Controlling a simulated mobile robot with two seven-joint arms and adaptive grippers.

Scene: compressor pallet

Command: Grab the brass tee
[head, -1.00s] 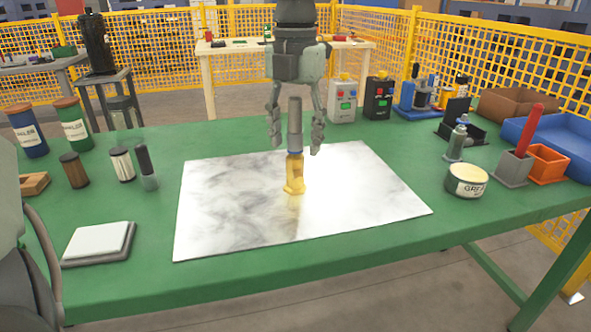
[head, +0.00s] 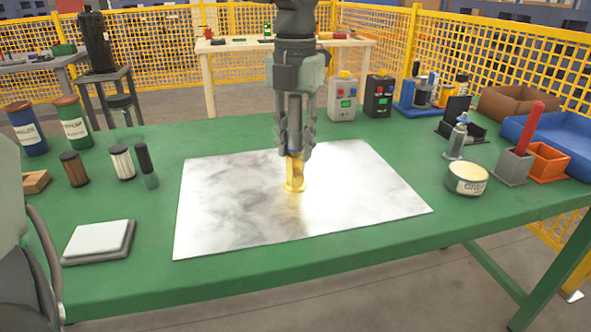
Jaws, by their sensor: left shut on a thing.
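The gold lower part shows below the fingertips and appears to rest on the sheet. My right gripper is not in view.
A grease tin (head: 466,179) stands right of the sheet, and a flat grey-white pad (head: 98,241) lies left of it. Several canisters and filters stand at the left. Control boxes (head: 342,97) stand behind; bins (head: 549,162) and tools fill the right. The sheet is otherwise clear.

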